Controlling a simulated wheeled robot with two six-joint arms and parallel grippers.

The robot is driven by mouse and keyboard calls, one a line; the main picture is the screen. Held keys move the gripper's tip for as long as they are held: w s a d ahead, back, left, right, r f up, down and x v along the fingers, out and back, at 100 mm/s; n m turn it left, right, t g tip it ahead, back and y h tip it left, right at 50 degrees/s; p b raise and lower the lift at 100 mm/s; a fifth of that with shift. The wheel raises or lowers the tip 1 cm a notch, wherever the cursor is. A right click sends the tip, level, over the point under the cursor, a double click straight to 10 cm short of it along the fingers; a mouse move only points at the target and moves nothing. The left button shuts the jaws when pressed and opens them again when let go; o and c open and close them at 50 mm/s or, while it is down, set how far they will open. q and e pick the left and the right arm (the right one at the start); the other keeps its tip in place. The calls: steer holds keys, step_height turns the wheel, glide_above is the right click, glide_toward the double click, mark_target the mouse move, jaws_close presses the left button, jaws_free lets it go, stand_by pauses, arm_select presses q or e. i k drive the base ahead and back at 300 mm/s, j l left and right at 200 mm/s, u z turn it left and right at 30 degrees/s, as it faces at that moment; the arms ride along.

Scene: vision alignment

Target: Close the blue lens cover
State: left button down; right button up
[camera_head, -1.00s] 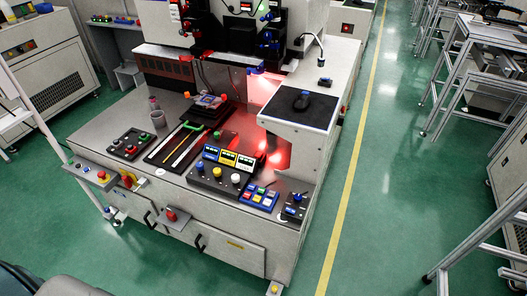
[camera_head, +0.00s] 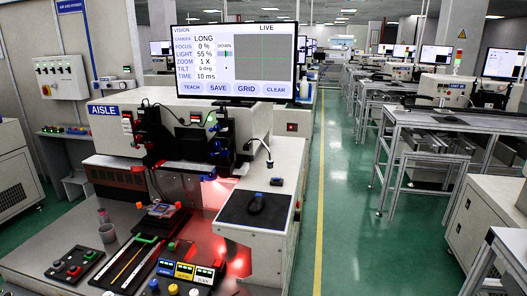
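The vision station (camera_head: 105,140) stands at left, with two dark camera units on its front. The right unit (camera_head: 215,140) has blue knobs, and a small blue piece (camera_head: 208,176) sits below it; this may be the blue lens cover, but it is too small to tell whether it is open or closed. The left unit (camera_head: 150,130) has red parts, with a small red piece (camera_head: 137,168) below it. The monitor (camera_head: 237,60) above reads LIVE, camera LONG, focus 0 %, light 55 %, with a grey-green picture. Neither gripper is in view.
The bench (camera_head: 50,235) carries a cup (camera_head: 107,233), a button box (camera_head: 75,264), a dark rail fixture and small displays. Green floor is clear along the yellow line (camera_head: 320,200); metal-frame tables stand farther right.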

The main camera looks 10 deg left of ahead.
mark_target(203, 178)
steer(key=i+j+z, duration=0.1)
steer(key=j, duration=1.1)
steer(key=j+z, duration=0.1)
steer(key=j, duration=1.1)
steer(key=l+z, duration=0.2)
steer(key=z, duration=0.25)
steer(key=i+l+z, duration=0.15)
steer(key=z, duration=0.35)
